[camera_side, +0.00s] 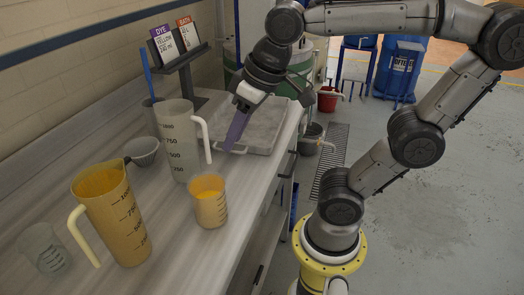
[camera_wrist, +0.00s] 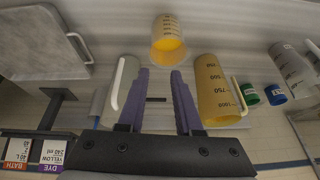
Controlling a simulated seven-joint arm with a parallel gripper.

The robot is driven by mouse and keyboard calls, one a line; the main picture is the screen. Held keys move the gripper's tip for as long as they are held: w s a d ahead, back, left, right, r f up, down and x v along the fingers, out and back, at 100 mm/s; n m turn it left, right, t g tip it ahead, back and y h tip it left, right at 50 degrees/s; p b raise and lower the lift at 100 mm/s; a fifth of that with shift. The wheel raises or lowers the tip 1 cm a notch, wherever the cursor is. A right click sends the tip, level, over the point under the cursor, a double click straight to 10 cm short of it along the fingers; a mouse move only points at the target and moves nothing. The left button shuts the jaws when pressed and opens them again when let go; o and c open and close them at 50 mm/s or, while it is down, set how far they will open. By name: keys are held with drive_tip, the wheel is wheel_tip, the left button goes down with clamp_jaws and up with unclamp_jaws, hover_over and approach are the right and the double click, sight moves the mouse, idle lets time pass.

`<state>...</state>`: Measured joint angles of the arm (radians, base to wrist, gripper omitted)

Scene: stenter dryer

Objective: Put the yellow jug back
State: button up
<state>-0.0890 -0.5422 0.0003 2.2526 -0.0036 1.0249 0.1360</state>
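The yellow jug (camera_side: 117,217) stands upright on the bench at the near left in the side view, its handle to the left. In the wrist view the yellow jug (camera_wrist: 215,88) is right of my fingers. My gripper (camera_side: 233,137) points down above the bench near the tray, well away from the yellow jug. In the wrist view my gripper (camera_wrist: 160,78) has its two purple fingers apart with nothing held between them. A clear jug (camera_side: 178,140) stands between my gripper and the yellow jug. A small beaker (camera_side: 211,207) holding yellow liquid stands in front of the clear jug.
A grey tray (camera_side: 273,133) lies on the bench behind my gripper. A card stand (camera_side: 183,60) shows dye and bath labels. The bench's front strip is mostly clear.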

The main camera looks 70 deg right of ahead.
drive_tip(key=s+d+f+t, duration=0.1)
drive_tip(key=s+f, duration=0.3)
drive_tip(key=shift+s+d+f+n, duration=0.25)
drive_tip(key=shift+s+d+n, duration=0.05)
drive_tip(key=shift+s+d, duration=0.1)
